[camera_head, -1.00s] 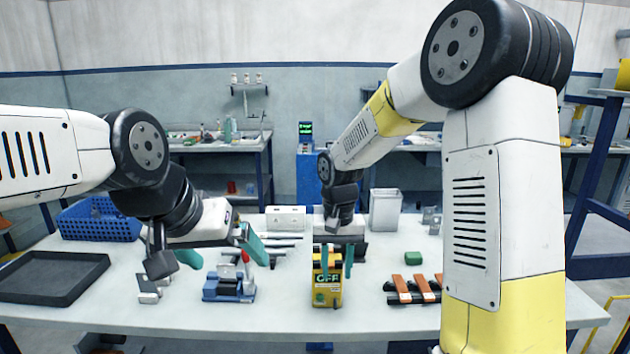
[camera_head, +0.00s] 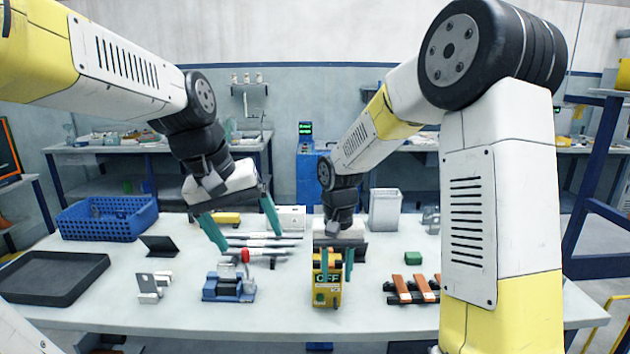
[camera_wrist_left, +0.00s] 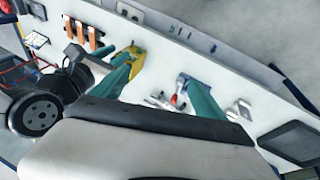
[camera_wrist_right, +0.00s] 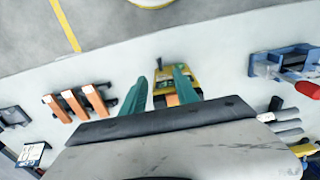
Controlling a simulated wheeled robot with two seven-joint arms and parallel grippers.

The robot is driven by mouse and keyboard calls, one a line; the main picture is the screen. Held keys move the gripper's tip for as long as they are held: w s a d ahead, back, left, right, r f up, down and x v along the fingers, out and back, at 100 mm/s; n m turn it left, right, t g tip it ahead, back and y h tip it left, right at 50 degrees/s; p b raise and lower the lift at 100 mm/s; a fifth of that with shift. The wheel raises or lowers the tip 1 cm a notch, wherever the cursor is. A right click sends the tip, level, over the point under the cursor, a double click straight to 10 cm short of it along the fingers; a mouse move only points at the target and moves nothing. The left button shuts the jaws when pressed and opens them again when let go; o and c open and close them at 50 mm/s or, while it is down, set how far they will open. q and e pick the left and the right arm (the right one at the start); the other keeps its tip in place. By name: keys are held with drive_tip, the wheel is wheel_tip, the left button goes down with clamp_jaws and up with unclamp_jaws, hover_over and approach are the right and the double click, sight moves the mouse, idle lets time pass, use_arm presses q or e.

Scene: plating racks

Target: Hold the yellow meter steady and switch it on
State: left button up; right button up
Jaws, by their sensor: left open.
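The yellow meter (camera_head: 322,297) stands upright on the table, its display reading OFF; it also shows in the right wrist view (camera_wrist_right: 160,88) and the left wrist view (camera_wrist_left: 137,57). My right gripper (camera_head: 337,264) is low at the meter, its teal fingers apart. In the right wrist view (camera_wrist_right: 162,80), one finger overlaps the meter and the other stands clear to one side, so no grip shows. My left gripper (camera_head: 243,226) is open and empty, raised left of the meter above the table, fingers spread wide.
A blue device with a red knob (camera_head: 228,288) sits left of the meter. A blue basket (camera_head: 105,220) and black tray (camera_head: 50,278) are at the left. Pen-like tools (camera_head: 258,243) lie behind.

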use_arm(q)
drive_tip(key=w+d+f+n+g+h, duration=0.1)
drive_tip(key=w+d+f+n+g, duration=0.15)
drive_tip(key=w, duration=0.55)
drive_tip(key=n+g+h, duration=0.4)
drive_tip(key=g+h, duration=0.1)
drive_tip(key=g, duration=0.1)
approach(323, 286)
drive_tip(key=w+a+r, duration=0.1)
drive_tip(key=w+r, duration=0.1)
drive_tip(key=w, duration=0.1)
drive_tip(key=w+f+n+h, duration=0.1)
drive_tip(key=f, duration=0.2)
drive_tip(key=w+f+n+g+h, duration=0.1)
drive_tip(key=f, duration=0.2)
drive_tip(key=w+f+n+g+h, duration=0.1)
drive_tip(key=f, duration=0.2)
drive_tip(key=shift+w+a+g, duration=0.1)
drive_tip(key=shift+w+g, duration=0.05)
drive_tip(key=shift+g, duration=0.1)
drive_tip(key=shift+f+h, duration=0.25)
drive_tip(key=shift+h, duration=0.05)
drive_tip(key=x, duration=0.8)
drive_tip(key=shift+s+d, duration=0.25)
drive_tip(key=shift+s, duration=0.05)
drive_tip(key=shift+x, duration=0.75)
drive_tip(key=shift+o, duration=0.3)
drive_tip(key=shift+s+a, duration=0.1)
